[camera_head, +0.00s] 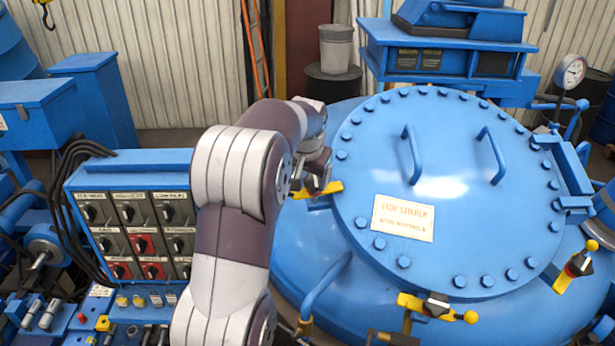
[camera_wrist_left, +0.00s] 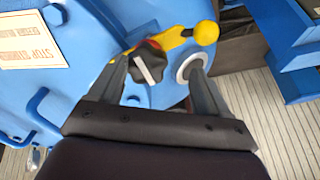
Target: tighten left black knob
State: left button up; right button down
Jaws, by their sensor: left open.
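The left black knob (camera_wrist_left: 148,62), with a red part and a pale bar across its top, sits by a yellow lever (camera_wrist_left: 205,32) with a ball end at the lid's edge. My left gripper (camera_wrist_left: 160,72) is open over it in the left wrist view. The knob lies between the fingers, closer to the left finger; contact cannot be told. In the head view my left gripper (camera_head: 314,180) is at the left rim of the blue lid (camera_head: 455,200), beside the yellow lever (camera_head: 334,187), and largely hides the knob. My right gripper is not in view.
Two more knobs with yellow levers stand at the lid's front (camera_head: 437,305) and right (camera_head: 578,264). Two handles (camera_head: 412,152) rise from the lid. A control panel (camera_head: 130,158) with several switches stands at left. A grey ring (camera_wrist_left: 190,66) is near the right finger.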

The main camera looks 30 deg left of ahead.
aim_at(316, 178)
pick_arm(q)
jog(key=shift+w+d+f, duration=0.1)
jog(key=shift+d+f, duration=1.1)
jog(key=shift+w+a+f+g, duration=0.15)
jog(key=shift+w+a+f, duration=0.15)
jog(key=shift+w, duration=0.3)
jog(key=shift+w+a+f+g, duration=0.15)
jog(key=shift+w+f, duration=0.1)
jog(key=shift+w, duration=0.35)
jog(key=shift+w+a+f, duration=0.2)
jog(key=shift+w+a, duration=0.15)
jog(key=shift+a, duration=0.1)
jog(key=c, duration=0.5)
jog(key=shift+r, duration=0.1)
jog(key=c, duration=0.5)
jog(key=shift+s+d+r, duration=0.1)
jog(key=shift+s+r, duration=0.15)
jog(key=shift+r, duration=0.1)
jog(key=shift+s+r, duration=0.1)
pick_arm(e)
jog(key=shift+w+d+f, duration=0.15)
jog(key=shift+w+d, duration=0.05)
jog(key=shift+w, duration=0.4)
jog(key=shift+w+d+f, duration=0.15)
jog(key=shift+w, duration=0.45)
